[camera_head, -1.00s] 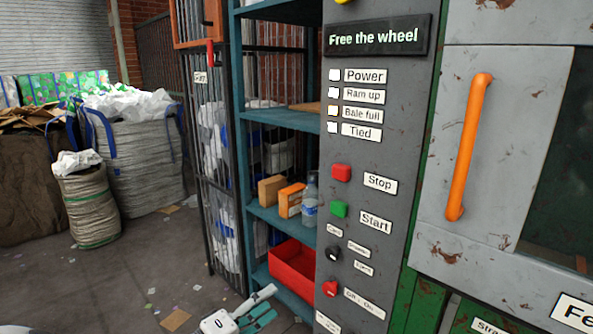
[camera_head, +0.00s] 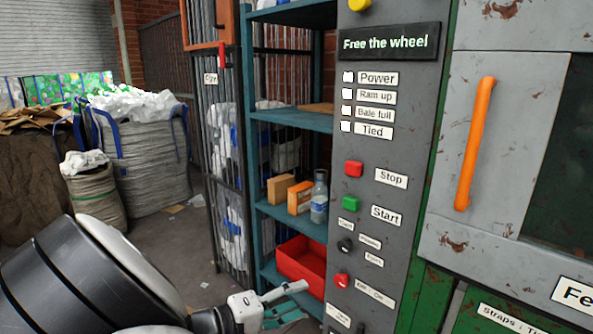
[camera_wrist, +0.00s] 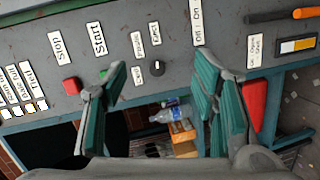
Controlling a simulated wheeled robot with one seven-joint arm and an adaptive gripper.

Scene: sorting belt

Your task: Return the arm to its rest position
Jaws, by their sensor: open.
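My gripper (camera_head: 285,305) is at the bottom of the head view, in front of the lower shelves and left of the control panel's foot. In the wrist view my gripper (camera_wrist: 160,90) shows its two teal-padded fingers spread wide apart with nothing between them. A black knob (camera_wrist: 157,68) on the panel appears between the fingers, apart from them. My arm (camera_head: 90,280) fills the lower left of the head view.
The grey control panel (camera_head: 385,150) stands close on the right, beside a door with an orange handle (camera_head: 475,145). Teal shelves (camera_head: 290,118) hold boxes, a bottle (camera_head: 319,200) and a red bin (camera_head: 303,262). Filled sacks (camera_head: 150,150) stand at left. Some floor between is clear.

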